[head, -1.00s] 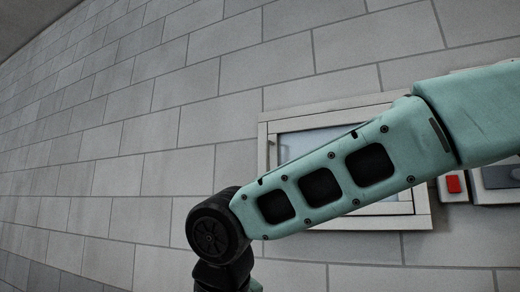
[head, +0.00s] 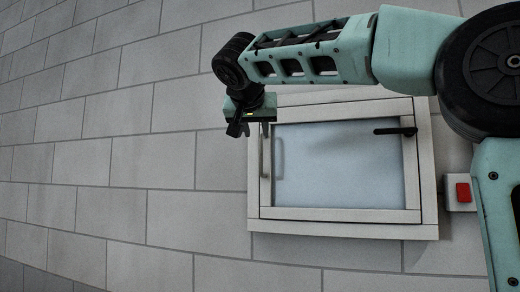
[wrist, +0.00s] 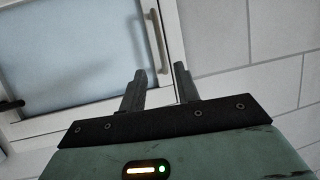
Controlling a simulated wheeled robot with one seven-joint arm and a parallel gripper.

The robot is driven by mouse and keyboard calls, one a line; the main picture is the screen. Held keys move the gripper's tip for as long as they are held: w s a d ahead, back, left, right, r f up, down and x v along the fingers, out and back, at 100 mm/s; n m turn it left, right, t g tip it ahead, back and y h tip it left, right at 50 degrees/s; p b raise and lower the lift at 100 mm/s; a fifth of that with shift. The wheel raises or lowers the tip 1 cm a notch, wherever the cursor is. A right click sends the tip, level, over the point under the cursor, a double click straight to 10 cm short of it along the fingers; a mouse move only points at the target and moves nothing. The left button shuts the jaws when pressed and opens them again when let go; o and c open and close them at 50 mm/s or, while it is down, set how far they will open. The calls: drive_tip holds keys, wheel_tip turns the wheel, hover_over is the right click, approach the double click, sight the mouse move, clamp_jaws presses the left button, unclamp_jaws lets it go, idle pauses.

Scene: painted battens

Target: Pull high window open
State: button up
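The high window (head: 345,165) has a pale frame and a cloudy pane, and its sash looks flush with the frame in the head view. A pale upright bar handle (head: 265,155) stands on its left side, with its reflection in the pane. A black lever (head: 395,131) sits at the upper right. My gripper (head: 244,128) is by the window's upper left, near the top of the bar. In the wrist view my gripper (wrist: 160,72) is open, with the bar (wrist: 156,35) lined up between its separated fingertips. I cannot tell whether they touch it.
A red switch on a pale box (head: 462,192) is on the wall right of the window, partly behind my arm. The grey block wall (head: 120,160) is bare to the left. My arm crosses above the window.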

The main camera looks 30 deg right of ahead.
sight(261, 153)
drive_tip(key=p+x, duration=0.5)
drive_tip(key=x, duration=0.6)
drive_tip(key=shift+w, duration=0.2)
drive_tip(key=shift+w+d+f+p, duration=0.35)
drive_tip(key=shift+w+d+f, duration=0.05)
drive_tip(key=shift+w+d, duration=0.1)
drive_tip(key=shift+c, duration=0.3)
drive_tip(key=shift+f, duration=0.1)
clamp_jaws()
